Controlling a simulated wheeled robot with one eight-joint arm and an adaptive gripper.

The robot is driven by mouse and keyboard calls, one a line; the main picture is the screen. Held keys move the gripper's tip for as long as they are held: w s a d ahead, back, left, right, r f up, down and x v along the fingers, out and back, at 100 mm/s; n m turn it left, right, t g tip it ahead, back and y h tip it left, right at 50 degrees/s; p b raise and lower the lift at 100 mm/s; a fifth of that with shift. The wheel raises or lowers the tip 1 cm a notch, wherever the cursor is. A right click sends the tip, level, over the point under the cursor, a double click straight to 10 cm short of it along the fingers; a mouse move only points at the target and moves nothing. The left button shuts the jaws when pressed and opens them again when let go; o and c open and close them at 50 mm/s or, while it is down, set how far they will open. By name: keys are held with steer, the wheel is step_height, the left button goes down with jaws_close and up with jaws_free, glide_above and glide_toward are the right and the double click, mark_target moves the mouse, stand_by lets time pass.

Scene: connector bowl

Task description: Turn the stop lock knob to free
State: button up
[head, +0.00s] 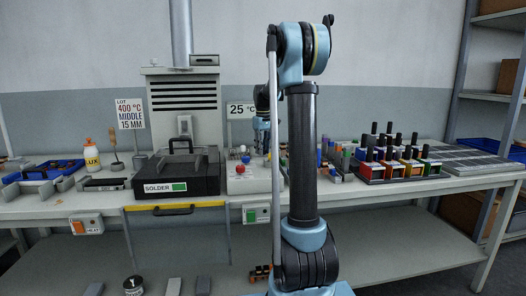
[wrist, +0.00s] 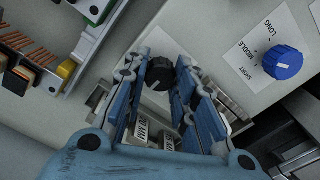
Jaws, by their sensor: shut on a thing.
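In the wrist view a small black knob (wrist: 160,73) stands on a pale panel between the two blue fingers of my gripper (wrist: 160,82). The fingers are closed around it, one on each side. It looks like the stop lock knob, but no words for it can be read, and its pointing direction cannot be told. In the head view my gripper (head: 261,132) hangs above the bench, partly hidden behind my arm; the black knob cannot be made out there.
A blue knob (wrist: 283,62) marked SHORT, MIDDLE, LONG sits close on the right in the wrist view.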

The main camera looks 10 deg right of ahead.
steer(key=shift+w, duration=0.1)
steer(key=o, duration=1.1)
step_height(320, 180, up, 12)
steer(key=shift+f, duration=0.1)
